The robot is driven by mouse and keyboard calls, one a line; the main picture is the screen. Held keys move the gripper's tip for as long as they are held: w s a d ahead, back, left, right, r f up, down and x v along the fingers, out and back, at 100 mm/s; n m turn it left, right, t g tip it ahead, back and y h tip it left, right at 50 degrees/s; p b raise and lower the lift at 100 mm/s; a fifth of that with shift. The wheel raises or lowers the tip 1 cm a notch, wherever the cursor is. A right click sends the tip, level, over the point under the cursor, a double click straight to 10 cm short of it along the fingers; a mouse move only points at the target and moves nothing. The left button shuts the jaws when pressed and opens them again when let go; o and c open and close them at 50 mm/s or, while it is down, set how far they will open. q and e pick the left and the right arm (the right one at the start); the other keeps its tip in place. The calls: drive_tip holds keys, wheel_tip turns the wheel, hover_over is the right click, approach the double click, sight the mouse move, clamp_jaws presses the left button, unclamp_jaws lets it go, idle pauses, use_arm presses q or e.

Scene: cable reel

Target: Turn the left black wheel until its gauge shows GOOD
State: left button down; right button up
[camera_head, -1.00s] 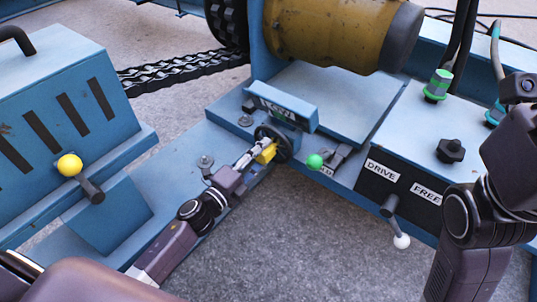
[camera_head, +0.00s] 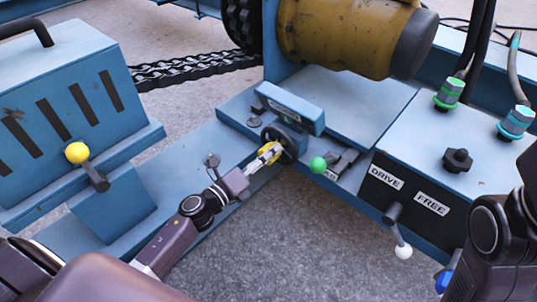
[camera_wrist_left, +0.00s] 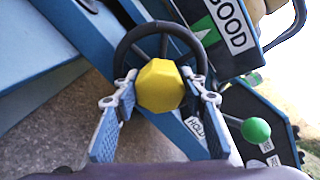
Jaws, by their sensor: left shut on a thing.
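The left black wheel (camera_head: 291,136) stands at the front of a blue gauge box (camera_head: 303,112). Its yellow faceted knob (camera_wrist_left: 161,87) fills the middle of the left wrist view, in front of the wheel's rim (camera_wrist_left: 122,52). My left gripper (camera_head: 265,156) is shut on this knob, one finger on each side. The gauge (camera_wrist_left: 225,28) shows in the left wrist view with the word GOOD and a green triangle beside it; its pointer is not clear. In the head view the gauge face is too small to read.
A green ball knob (camera_head: 318,164) is close right of the wheel. A box marked DRIVE and FREE (camera_head: 410,190) has a white-tipped lever (camera_head: 403,252). A yellow ball lever (camera_head: 77,153) is at left. Grey ground lies in front.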

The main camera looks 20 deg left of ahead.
idle(0.3)
use_arm(q)
drive_tip(key=c, duration=1.2)
unclamp_jaws()
drive_tip(key=shift+c, duration=0.2)
drive_tip(key=shift+s, duration=0.1)
drive_tip(key=v, duration=1.2)
